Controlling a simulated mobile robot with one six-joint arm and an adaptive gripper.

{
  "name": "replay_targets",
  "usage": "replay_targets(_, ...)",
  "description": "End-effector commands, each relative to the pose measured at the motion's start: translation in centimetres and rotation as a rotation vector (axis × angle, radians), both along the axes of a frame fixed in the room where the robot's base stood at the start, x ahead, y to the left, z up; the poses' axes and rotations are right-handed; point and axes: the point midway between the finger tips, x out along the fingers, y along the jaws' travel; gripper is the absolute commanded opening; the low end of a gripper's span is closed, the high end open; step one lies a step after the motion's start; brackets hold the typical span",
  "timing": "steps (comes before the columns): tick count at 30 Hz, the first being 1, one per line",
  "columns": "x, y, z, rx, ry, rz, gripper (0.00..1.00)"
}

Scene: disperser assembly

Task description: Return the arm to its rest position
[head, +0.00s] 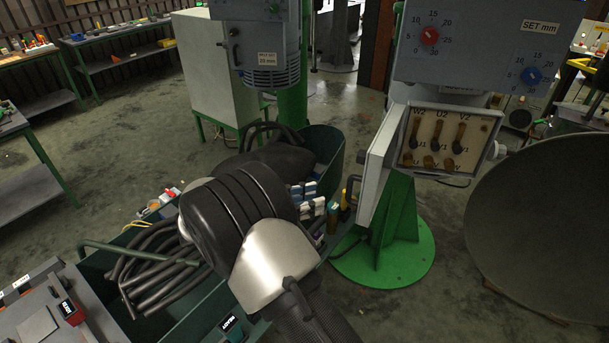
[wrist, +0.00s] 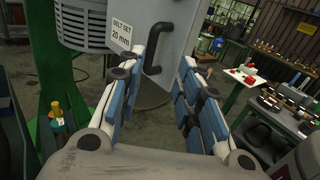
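My arm (head: 270,265) reaches out over the green cart in the head view, with its dark rounded wrist link in front. My gripper (wrist: 172,55) is open in the wrist view, with two white fingers that carry blue pads, and nothing is held between them. Parts of the blue and white fingers (head: 308,200) show behind the arm in the head view; the rest is hidden. A grey housing (wrist: 185,40) marked "BELT SET 20 mm" with a dark handle (wrist: 158,50) shows beyond the fingers. I cannot tell that anything touches them.
A green cart (head: 325,145) with black hoses (head: 155,265) lies under my arm. An open terminal box (head: 447,138) on a green stand (head: 395,235) is close on the right, below a grey control panel (head: 480,45). A large dark dish (head: 545,220) stands at right. Workbenches (head: 120,45) stand at back left.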

Motion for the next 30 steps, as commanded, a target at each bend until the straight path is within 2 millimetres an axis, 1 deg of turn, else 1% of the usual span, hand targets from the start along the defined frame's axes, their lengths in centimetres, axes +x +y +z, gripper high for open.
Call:
replay_targets(5, -0.2, -0.5, 0.2, 0.017, -0.006, -0.011, 0.33)
replay_targets(8, -0.9, -2.1, 0.9, 0.086, -0.030, -0.053, 0.33)
replay_targets(11, -2.6, -4.8, 1.8, 0.214, -0.081, -0.129, 0.33)
replay_targets(12, -3.6, -6.0, 2.0, 0.276, -0.106, -0.168, 0.33)
replay_targets(14, -5.3, -7.6, 2.4, 0.371, -0.152, -0.226, 0.33)
replay_targets(15, -6.4, -8.6, 2.5, 0.433, -0.185, -0.265, 0.33)
replay_targets(17, -8.3, -9.9, 2.7, 0.526, -0.238, -0.325, 0.33)
replay_targets(18, -9.6, -10.6, 2.7, 0.591, -0.276, -0.366, 0.33)
replay_targets(20, -11.7, -11.5, 2.6, 0.686, -0.339, -0.428, 0.33)
replay_targets(21, -13.0, -11.9, 2.5, 0.749, -0.384, -0.470, 0.33)
replay_targets(25, -17.3, -12.7, 1.9, 0.948, -0.542, -0.606, 0.33)
replay_targets(30, -22.3, -12.2, 0.6, 1.198, -0.776, -0.781, 0.33)
